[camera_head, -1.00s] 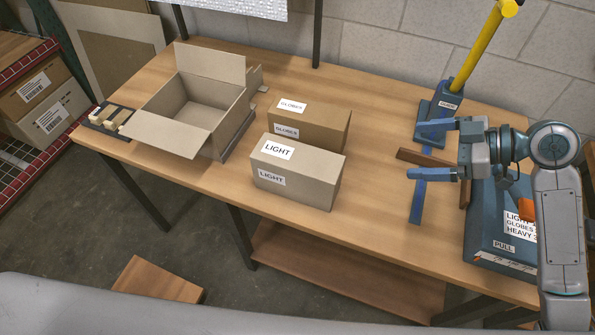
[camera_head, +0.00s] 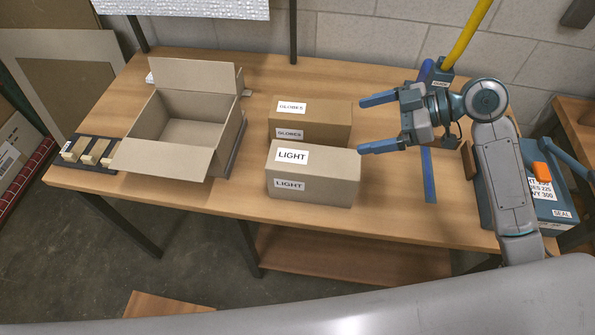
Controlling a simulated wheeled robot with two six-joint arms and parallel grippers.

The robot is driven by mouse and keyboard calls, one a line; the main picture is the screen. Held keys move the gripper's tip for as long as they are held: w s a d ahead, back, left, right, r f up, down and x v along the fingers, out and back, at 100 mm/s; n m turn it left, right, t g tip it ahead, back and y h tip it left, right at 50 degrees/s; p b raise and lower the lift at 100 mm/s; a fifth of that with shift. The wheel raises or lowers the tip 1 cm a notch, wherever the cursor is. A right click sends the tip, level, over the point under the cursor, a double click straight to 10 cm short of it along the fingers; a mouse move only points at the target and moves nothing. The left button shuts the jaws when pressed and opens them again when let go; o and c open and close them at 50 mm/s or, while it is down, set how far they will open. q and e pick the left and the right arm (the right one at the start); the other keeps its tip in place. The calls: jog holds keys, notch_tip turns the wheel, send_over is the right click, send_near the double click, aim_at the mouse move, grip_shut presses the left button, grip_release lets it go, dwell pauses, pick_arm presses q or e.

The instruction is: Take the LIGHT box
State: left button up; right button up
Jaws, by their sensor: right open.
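The LIGHT box (camera_head: 325,182) is a closed tan cardboard box with white LIGHT labels on its top and front. It sits near the front edge of the table, in front of the GLOBES box. My right gripper (camera_head: 364,124) is open and empty. Its two blue fingers point left, and in the picture they lie just right of the GLOBES box and above the LIGHT box's right end. I see no contact with either box. My left gripper is not in view.
The GLOBES box (camera_head: 335,117) stands right behind the LIGHT box. An open empty carton (camera_head: 190,138) is to the left, beside a dark tray with small blocks (camera_head: 90,151). A blue machine with labels (camera_head: 540,196) stands at the right. The wooden table (camera_head: 235,199) is clear in front of the carton.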

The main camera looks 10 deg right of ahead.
jog(key=f, duration=0.1)
jog(key=b, duration=0.9)
send_near(318, 159)
jog(key=shift+s+d+r, duration=0.15)
jog(key=shift+s+d, duration=0.4)
jog(key=shift+w+a+f, duration=0.1)
jog(key=shift+a+f, duration=0.15)
jog(key=shift+f, duration=0.05)
jog(key=x, duration=0.3)
jog(key=shift+r+p, duration=0.15)
jog(key=shift+p, duration=0.2)
jog(key=shift+x, duration=1.05)
jog(key=shift+w+a+p, duration=0.25)
jog(key=shift+a+p, duration=0.15)
jog(key=shift+p, duration=0.15)
jog(key=p+x, duration=0.1)
jog(key=x, duration=0.2)
jog(key=shift+w, duration=0.2)
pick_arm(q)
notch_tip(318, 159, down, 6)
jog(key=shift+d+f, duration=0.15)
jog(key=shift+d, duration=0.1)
pick_arm(e)
jog(key=shift+w+a+f, duration=0.1)
jog(key=shift+a+f, duration=0.3)
jog(key=shift+a, duration=0.05)
jog(key=shift+r, duration=0.1)
jog(key=c, duration=1.6)
